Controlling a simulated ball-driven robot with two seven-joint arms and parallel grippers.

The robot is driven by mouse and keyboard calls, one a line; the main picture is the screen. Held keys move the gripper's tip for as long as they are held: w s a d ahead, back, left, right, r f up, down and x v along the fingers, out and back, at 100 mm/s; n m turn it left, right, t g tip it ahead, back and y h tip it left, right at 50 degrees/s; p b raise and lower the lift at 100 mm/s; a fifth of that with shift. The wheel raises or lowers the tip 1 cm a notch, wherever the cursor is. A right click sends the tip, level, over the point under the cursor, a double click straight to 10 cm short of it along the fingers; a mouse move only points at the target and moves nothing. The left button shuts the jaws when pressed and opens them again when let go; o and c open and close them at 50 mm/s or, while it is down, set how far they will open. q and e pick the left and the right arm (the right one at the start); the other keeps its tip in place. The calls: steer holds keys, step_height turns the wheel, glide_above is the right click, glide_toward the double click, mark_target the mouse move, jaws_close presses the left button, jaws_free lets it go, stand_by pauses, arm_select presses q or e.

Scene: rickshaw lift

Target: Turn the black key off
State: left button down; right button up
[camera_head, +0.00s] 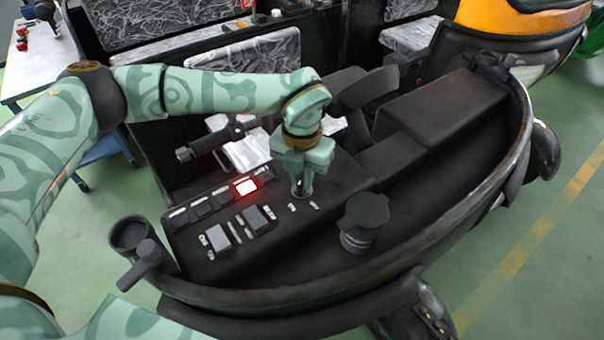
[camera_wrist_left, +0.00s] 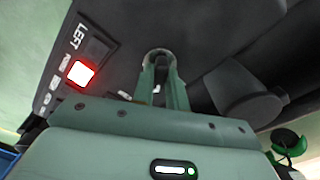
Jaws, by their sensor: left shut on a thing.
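My left gripper (camera_head: 301,190) reaches down onto the black control panel (camera_head: 330,188) of the rickshaw, right of the lit red-white button (camera_head: 245,187). It is shut on the black key, which is mostly hidden between the fingertips in the head view. In the left wrist view the fingers (camera_wrist_left: 162,68) point away from me with a small dark piece between their tips. I cannot tell the key's exact angle. The lit button also shows in the left wrist view (camera_wrist_left: 80,74). My right gripper is not in view.
Two rocker switches (camera_head: 257,219) sit on the panel in front of the button row. A black round knob-like part (camera_head: 364,222) stands right of the gripper. A cup-like holder (camera_head: 131,234) is at the left end. A curved rim (camera_head: 290,304) runs along the front.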

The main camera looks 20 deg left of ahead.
mark_target(302, 178)
arm_select(q)
steer(key=n+p, duration=0.2)
steer(key=n, duration=0.4)
steer(key=shift+r, duration=0.1)
steer(key=n+p, duration=0.1)
steer(key=n, duration=0.4)
steer(key=shift+n, duration=0.3)
stand_by(0.4)
steer(key=c, duration=1.4)
jaws_free()
step_height(302, 178, up, 16)
